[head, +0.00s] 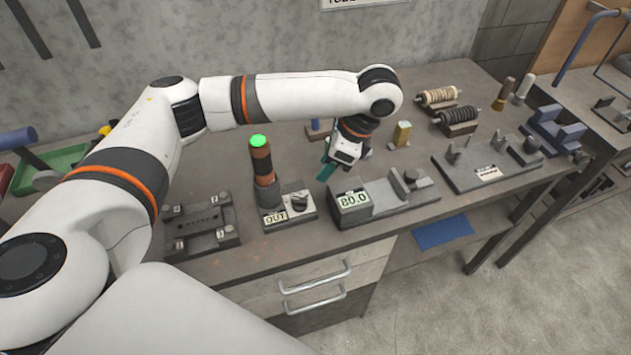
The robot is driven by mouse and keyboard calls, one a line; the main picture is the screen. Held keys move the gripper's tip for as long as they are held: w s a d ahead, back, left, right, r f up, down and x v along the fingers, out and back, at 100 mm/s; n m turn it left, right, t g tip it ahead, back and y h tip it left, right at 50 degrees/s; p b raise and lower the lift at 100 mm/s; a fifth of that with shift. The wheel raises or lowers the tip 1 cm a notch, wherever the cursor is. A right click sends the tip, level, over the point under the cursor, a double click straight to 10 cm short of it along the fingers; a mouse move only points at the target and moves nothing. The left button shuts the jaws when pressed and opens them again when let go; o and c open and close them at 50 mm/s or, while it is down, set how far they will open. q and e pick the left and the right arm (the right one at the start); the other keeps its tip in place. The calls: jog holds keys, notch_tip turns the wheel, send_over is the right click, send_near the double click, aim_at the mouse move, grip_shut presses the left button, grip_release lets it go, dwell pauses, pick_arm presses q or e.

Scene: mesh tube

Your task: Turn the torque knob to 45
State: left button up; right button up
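A grey device on the bench carries a small display (354,199) that appears to read 80.0. A dark knob-like part (410,178) stands towards the right of its base. Left of it, a small box with a dark rotary knob (299,201) has a label reading OUT. I cannot tell from markings which knob is the torque knob. My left arm reaches across from the left, and its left gripper (328,168) hangs down behind the display device, apart from both knobs. A teal fingertip shows; the finger gap is hidden. My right gripper is not in view.
A lamp column with a lit green top (258,142) stands by the OUT box. A dark plate fixture (202,226) lies to its left. A green tray (50,168) is far left.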

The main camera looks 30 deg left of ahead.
pick_arm(q)
jog(key=b, duration=0.1)
send_near(302, 199)
jog(key=f, duration=0.2)
jog(key=x, duration=0.5)
jog(key=shift+s+a+r+p, duration=0.1)
jog(key=shift+s+a+p, duration=0.15)
jog(key=shift+a+p, duration=0.15)
jog(key=shift+s+a+f, duration=0.1)
jog(key=shift+a+f, duration=0.05)
jog(key=shift+f, duration=0.45)
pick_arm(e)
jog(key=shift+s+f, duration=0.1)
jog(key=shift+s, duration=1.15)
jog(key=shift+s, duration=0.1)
pick_arm(q)
grip_shut()
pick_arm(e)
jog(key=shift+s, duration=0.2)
